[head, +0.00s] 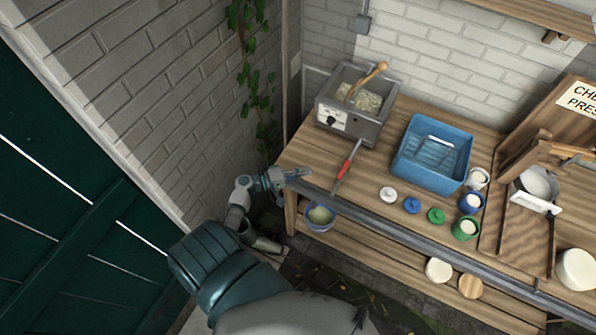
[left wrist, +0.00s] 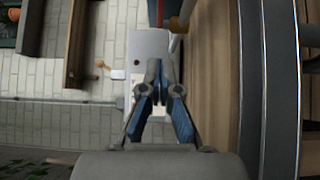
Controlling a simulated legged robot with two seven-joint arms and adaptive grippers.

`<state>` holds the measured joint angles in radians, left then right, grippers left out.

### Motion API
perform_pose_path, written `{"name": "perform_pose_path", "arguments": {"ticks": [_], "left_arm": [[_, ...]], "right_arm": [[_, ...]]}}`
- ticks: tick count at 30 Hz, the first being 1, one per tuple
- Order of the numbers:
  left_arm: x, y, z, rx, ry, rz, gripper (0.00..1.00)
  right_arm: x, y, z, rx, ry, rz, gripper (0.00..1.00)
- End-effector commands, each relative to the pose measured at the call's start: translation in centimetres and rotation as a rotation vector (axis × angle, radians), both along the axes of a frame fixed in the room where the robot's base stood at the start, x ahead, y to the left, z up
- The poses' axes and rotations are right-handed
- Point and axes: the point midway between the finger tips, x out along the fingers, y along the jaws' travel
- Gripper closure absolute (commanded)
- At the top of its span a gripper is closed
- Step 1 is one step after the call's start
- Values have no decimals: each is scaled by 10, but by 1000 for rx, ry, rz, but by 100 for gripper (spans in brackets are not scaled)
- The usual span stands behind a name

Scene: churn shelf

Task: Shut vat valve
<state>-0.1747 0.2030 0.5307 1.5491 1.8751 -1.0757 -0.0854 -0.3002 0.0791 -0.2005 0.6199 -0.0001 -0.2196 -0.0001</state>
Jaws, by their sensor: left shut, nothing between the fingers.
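The metal vat (head: 352,108) stands at the left back of the wooden bench, with pale contents and a wooden-handled tool in it. A dark knob (head: 331,121) sits on its white front panel. A red-handled metal piece (head: 347,166) extends from the vat's front toward the bench edge; I cannot tell whether it is the valve lever or a loose tool. My left gripper (head: 304,174) is at the bench's left front corner, apart from the vat and the red handle. It is shut and empty, and its fingers (left wrist: 157,72) meet in the left wrist view. My right gripper is not visible.
A metal rail (head: 400,238) runs along the bench front. A blue bowl (head: 320,219) sits below the front edge. A blue tub (head: 433,153), several colored lids and cups stand to the right. A brick wall (head: 175,95) and green door (head: 60,220) bound the left.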

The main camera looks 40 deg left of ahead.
Motion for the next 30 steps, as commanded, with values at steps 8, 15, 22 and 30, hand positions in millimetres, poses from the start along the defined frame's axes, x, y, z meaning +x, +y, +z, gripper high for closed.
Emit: {"name": "perform_pose_path", "arguments": {"ticks": [8,15,22,30], "left_arm": [[49,-31,3,-3,-1,-1,100],[54,-58,1,-4,1,0,100],[55,-65,-1,-1,1,-1,100],[56,-67,0,1,1,-1,100]], "right_arm": [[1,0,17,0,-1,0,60],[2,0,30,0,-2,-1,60],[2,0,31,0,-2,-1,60],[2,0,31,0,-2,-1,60]]}}
